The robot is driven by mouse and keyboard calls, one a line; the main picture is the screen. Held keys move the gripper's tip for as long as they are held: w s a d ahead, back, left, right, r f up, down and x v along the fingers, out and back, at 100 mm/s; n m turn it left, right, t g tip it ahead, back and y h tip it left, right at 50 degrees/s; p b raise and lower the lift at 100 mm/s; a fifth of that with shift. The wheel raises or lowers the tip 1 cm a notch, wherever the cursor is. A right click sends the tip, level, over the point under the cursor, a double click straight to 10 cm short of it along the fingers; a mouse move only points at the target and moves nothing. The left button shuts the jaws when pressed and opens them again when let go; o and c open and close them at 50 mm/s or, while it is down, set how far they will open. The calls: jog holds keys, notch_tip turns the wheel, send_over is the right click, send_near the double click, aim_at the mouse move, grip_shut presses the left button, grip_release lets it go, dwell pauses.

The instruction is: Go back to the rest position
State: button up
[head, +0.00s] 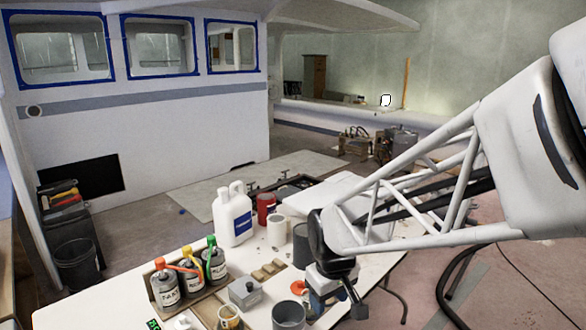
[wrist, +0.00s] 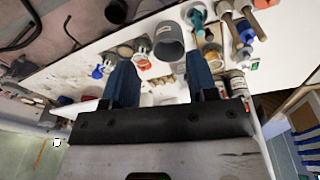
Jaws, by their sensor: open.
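My gripper (wrist: 162,85) shows in the wrist view as two blue fingers set well apart on a dark bar. The fingers are open, and I see nothing held between them. A grey cup (wrist: 170,42) lies beyond the fingertips in that view. In the head view my white arm reaches in from the right, and its dark end hangs over the right part of the white table (head: 110,285). A grey cup (head: 289,316) stands at the table's front, left of the arm's end.
A wooden tray (head: 172,313) holds several bottles with coloured tops. A white jug (head: 233,218), a red can (head: 266,207) and a grey box (head: 244,293) stand on the table. A black bin (head: 77,262) is on the floor at left. Open floor lies right of the table.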

jog(key=s+d+r+m, duration=0.3)
jog(key=s+d, duration=0.2)
jog(key=s, duration=0.3)
jog(key=s+d+r+m+t, duration=0.1)
jog(key=s+d+r+m, duration=0.2)
jog(key=s+d, duration=0.3)
jog(key=s+r, duration=0.1)
jog(key=s, duration=0.2)
jog(key=shift+s, duration=0.2)
